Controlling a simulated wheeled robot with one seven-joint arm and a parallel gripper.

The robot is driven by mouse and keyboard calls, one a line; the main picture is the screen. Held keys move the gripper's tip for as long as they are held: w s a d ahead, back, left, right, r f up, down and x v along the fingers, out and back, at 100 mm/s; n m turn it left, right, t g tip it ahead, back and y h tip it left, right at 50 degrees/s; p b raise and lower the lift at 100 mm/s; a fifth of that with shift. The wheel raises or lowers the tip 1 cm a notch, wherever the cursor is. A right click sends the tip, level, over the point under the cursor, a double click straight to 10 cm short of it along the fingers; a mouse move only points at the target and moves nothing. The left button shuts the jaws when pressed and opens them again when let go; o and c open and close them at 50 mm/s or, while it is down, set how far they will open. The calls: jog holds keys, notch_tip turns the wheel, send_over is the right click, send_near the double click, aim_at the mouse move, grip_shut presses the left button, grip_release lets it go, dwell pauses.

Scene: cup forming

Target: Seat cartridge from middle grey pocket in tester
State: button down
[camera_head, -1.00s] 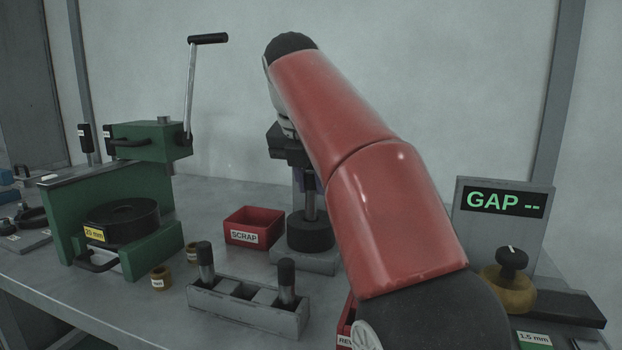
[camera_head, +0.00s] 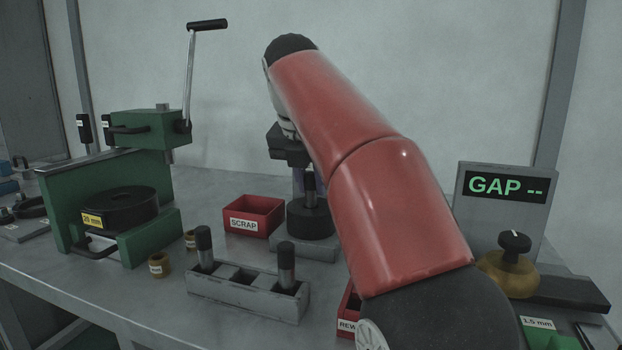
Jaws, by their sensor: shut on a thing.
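A grey rack (camera_head: 245,304) with a row of pockets stands at the front of the bench. A dark-capped cartridge stands in its left pocket (camera_head: 204,248) and another in its right pocket (camera_head: 286,265); the middle looks empty. Beyond it, a round black fixture (camera_head: 309,222) sits on a grey base, seemingly the tester. My gripper (camera_head: 298,178) is over this fixture, partly hidden by my red arm. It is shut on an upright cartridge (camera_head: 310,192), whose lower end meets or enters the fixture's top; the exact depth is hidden.
A red SCRAP bin (camera_head: 254,217) stands left of the fixture. A green press (camera_head: 120,205) with a raised lever is at left, with small brass rings (camera_head: 159,264) before it. A GAP display (camera_head: 505,186) and brass knob (camera_head: 511,270) are at right. A second red bin is mostly hidden.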

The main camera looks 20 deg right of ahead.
jog(key=shift+f+b, duration=0.4)
jog(key=shift+f, duration=0.15)
jog(key=c, duration=1.2)
grip_release()
jog(key=shift+r, duration=0.15)
jog(key=p+v, duration=0.3)
jog(key=v, duration=0.3)
jog(key=shift+r, duration=0.25)
jog(key=shift+s+a+r+p, duration=0.2)
jog(key=shift+s+r+p, duration=0.15)
jog(key=shift+r, duration=0.2)
